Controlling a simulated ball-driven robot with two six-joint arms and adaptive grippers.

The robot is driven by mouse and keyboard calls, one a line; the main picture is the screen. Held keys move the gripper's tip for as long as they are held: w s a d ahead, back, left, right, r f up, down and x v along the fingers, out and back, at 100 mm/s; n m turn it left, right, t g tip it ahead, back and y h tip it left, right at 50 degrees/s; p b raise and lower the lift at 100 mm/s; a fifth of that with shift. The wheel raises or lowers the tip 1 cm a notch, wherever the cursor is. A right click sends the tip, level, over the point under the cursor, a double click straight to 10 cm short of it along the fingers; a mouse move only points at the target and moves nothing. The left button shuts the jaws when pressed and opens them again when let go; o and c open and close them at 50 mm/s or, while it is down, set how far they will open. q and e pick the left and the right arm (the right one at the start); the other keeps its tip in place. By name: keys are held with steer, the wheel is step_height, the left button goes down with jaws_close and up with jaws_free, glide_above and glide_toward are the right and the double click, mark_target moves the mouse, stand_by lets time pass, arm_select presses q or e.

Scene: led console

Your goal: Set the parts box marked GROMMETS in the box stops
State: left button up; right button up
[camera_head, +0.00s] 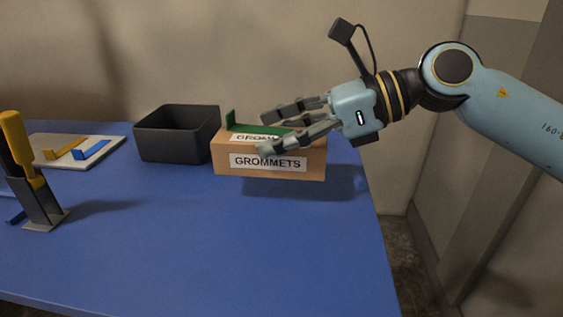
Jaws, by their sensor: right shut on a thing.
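The brown parts box (221,160) has a white GROMMETS label on its front and a partly covered label on top. My right gripper (266,132) reaches in from the right and is shut on the box, its fingers over the upper part. A shadow lies below and to the right of the box, so it appears to be a little above the blue table. A green L-shaped stop (230,119) shows at the box's upper back edge, partly covered by the box and fingers. Whether they touch, I cannot tell. My left gripper is not in view.
A dark open bin (176,147) stands close to the box's left. A pale board (110,144) with yellow and blue brackets lies at the back left. A yellow-handled tool (15,137) stands in a grey holder (42,210) at the left. The table's (230,255) front middle is clear.

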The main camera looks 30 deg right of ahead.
mark_target(282, 161)
steer(key=shift+w+d+f, duration=0.45)
steer(key=shift+d+f, duration=0.05)
steer(key=shift+f, duration=1.9)
steer(key=shift+b, duration=0.35)
steer(key=o, duration=0.8)
steer(key=shift+f, duration=0.2)
steer(key=o, duration=0.4)
steer(key=shift+r, duration=0.1)
steer(key=shift+o, duration=0.2)
